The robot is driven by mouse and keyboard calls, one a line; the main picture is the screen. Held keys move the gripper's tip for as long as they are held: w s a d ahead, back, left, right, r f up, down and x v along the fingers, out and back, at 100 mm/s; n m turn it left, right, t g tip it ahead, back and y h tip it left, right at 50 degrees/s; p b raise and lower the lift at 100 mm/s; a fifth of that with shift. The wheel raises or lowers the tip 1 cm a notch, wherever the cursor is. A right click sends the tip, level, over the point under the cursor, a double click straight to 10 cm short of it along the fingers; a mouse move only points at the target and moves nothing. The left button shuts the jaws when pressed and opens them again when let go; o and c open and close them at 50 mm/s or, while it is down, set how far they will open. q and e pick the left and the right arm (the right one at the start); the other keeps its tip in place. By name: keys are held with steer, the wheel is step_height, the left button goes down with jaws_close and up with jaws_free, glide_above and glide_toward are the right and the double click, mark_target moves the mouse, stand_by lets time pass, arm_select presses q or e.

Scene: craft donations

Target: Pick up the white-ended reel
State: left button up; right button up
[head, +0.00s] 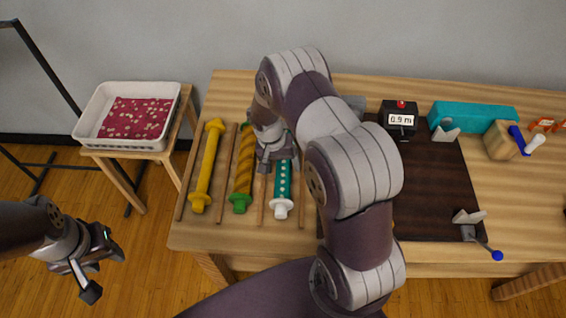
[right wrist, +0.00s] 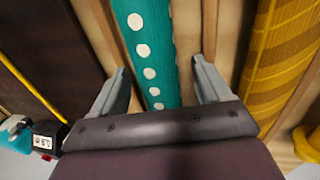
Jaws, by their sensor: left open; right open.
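The white-ended reel is a teal roll with white dots (head: 282,180) and a white end knob, lying lengthwise between wooden strips on the table. In the right wrist view the teal reel (right wrist: 152,62) runs between the two fingers. My right gripper (head: 277,160) is open over the reel's middle, with one finger on each side; I cannot tell how far down the fingers reach. The arm and gripper hide the reel's far end. My left gripper (head: 106,273) is open and empty, over the floor at the left, away from the table.
Left of the reel lie a yellow-gold patterned reel with green ends (head: 243,180) and a plain yellow reel (head: 207,165). A white tray with red cloth (head: 95,108) stands on a stool. A dark board (head: 440,190) and a length counter (head: 398,118) are at right.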

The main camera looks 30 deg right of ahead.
steer(key=shift+s+d+f, duration=0.15)
steer(key=shift+d+f, duration=0.05)
steer(key=shift+f, duration=0.05)
steer(key=c, duration=1.2)
steer(key=shift+r, duration=0.1)
steer(key=shift+c, duration=0.3)
